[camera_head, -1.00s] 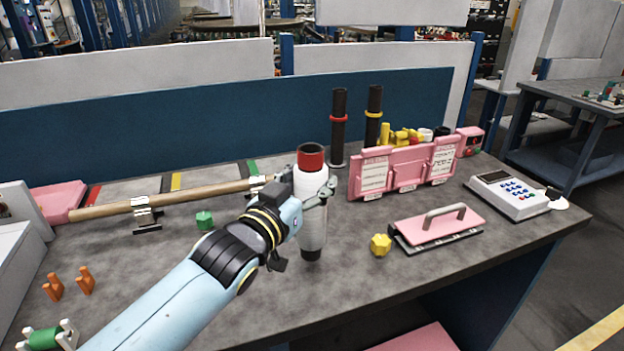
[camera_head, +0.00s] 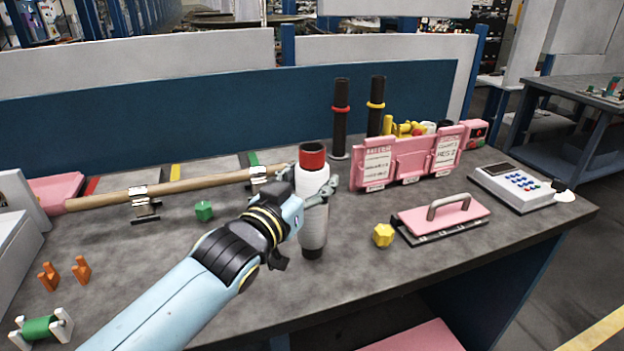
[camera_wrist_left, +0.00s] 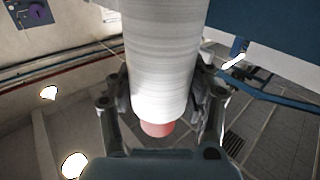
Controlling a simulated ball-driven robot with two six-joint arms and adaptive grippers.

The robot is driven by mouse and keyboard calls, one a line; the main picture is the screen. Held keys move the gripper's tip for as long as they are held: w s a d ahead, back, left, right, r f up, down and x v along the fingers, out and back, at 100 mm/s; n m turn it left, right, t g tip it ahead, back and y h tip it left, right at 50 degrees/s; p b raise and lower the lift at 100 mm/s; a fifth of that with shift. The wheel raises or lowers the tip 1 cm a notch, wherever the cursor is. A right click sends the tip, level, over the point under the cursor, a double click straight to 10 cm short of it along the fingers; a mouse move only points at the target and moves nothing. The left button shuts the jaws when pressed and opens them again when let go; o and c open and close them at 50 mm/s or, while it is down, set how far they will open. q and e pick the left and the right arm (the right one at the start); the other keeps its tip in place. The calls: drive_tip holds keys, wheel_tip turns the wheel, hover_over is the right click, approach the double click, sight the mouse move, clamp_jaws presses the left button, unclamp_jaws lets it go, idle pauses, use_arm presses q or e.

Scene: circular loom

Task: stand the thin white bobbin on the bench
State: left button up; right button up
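The thin white bobbin (camera_head: 314,222) has a white wound body, a red top end and a black bottom end. It is upright at the middle of the bench (camera_head: 300,290). My left gripper (camera_head: 318,192) is closed around its upper part from the left. In the left wrist view the bobbin (camera_wrist_left: 160,60) runs between the two fingers (camera_wrist_left: 160,110), its red end toward the palm side. I cannot tell whether its black end touches the bench top. My right gripper is not in view.
A yellow faceted piece (camera_head: 383,235) and a pink plate with a handle (camera_head: 443,217) lie to the right. A wooden rod (camera_head: 180,188) and green cube (camera_head: 204,211) are left. The front bench strip is clear.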

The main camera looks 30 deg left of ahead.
use_arm(q)
drive_tip(key=o, duration=0.5)
drive_tip(key=shift+o, duration=0.2)
drive_tip(key=s, duration=1.2)
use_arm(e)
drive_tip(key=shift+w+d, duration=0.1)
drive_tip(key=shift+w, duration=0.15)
